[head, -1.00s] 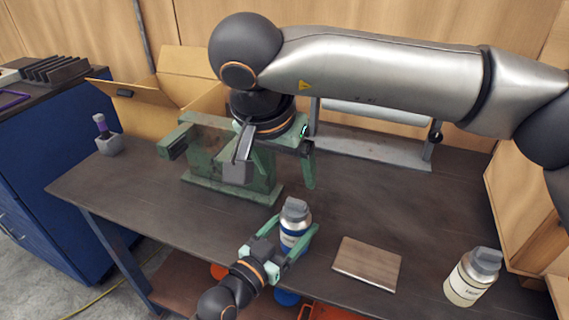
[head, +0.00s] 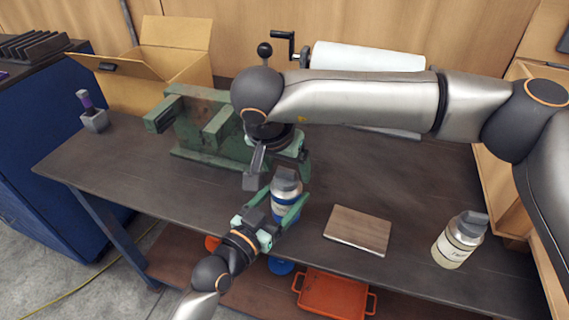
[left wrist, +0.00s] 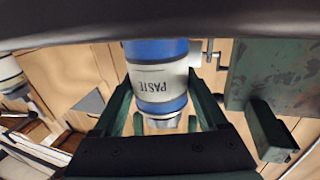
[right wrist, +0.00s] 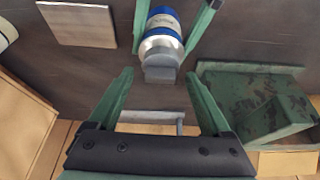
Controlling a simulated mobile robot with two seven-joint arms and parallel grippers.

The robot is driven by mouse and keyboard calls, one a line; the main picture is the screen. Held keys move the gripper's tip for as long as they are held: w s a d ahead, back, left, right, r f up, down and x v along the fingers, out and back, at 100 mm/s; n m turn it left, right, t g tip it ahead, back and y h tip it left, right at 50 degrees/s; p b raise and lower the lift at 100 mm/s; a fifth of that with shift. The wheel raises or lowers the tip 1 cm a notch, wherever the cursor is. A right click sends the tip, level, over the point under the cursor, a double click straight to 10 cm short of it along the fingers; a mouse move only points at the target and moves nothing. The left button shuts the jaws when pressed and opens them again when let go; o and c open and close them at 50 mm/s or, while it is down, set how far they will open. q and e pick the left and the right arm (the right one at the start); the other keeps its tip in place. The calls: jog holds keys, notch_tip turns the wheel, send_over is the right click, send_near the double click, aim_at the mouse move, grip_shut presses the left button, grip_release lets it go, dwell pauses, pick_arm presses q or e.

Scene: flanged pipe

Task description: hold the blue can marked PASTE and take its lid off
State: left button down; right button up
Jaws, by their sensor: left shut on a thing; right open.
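The blue can marked PASTE (head: 286,206) has a white label band and a grey lid (head: 286,180) on top. It is upright near the table's front edge. My left gripper (head: 284,207) is shut around its body; the label reads PASTE in the left wrist view (left wrist: 158,86). My right gripper (head: 277,167) is open and empty, above and behind the can. In the right wrist view the grey lid (right wrist: 161,66) lies beyond and between the open fingers (right wrist: 158,88), apart from them.
A green vise-like machine (head: 205,125) stands behind. A wooden board (head: 358,230) lies right of the can, and a cream can with a grey lid (head: 459,240) stands further right. An open cardboard box (head: 150,80) is at the back left. An orange tray (head: 335,292) is below the table.

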aim_at(285, 172)
grip_shut()
dwell(0.5)
jog(key=shift+r, duration=0.2)
dwell(0.8)
jog(key=shift+r, duration=0.95)
jog(key=shift+r, duration=0.1)
jog(key=shift+r, duration=1.95)
pick_arm(q)
grip_release()
